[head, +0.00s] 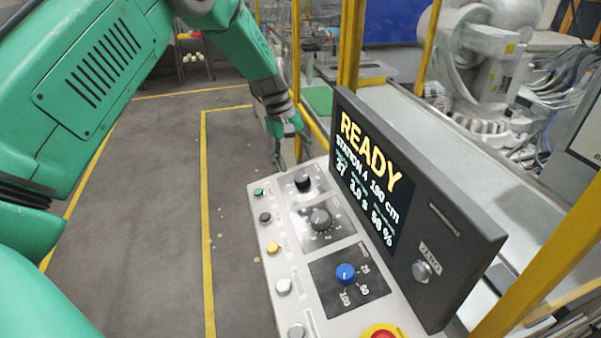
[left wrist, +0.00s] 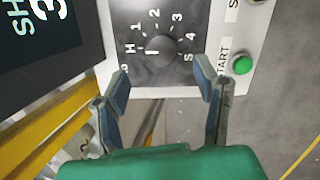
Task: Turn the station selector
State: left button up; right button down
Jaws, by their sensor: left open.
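The station selector is a dark round knob (head: 303,182) at the far end of the control panel (head: 262,229). In the left wrist view the knob (left wrist: 160,48) sits on a dark plate marked H, 1, 2, 3, 4 and S. My left gripper (head: 290,158) is just beyond the panel's far end. In the left wrist view its open fingers (left wrist: 163,79) are spread, with the knob centred ahead of the gap. No contact shows. My right gripper is not in view.
A display (head: 370,185) reading READY and STATION 4 stands along the panel's right side. The green START button (left wrist: 242,65) is beside the selector. A grey knob (head: 320,219), blue knob (head: 346,273) and red button (head: 382,332) lie nearer. Yellow posts (head: 350,45) stand behind.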

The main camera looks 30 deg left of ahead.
pick_arm(q)
jog(key=v, duration=0.6)
jog(key=shift+a, duration=0.1)
dwell(0.4)
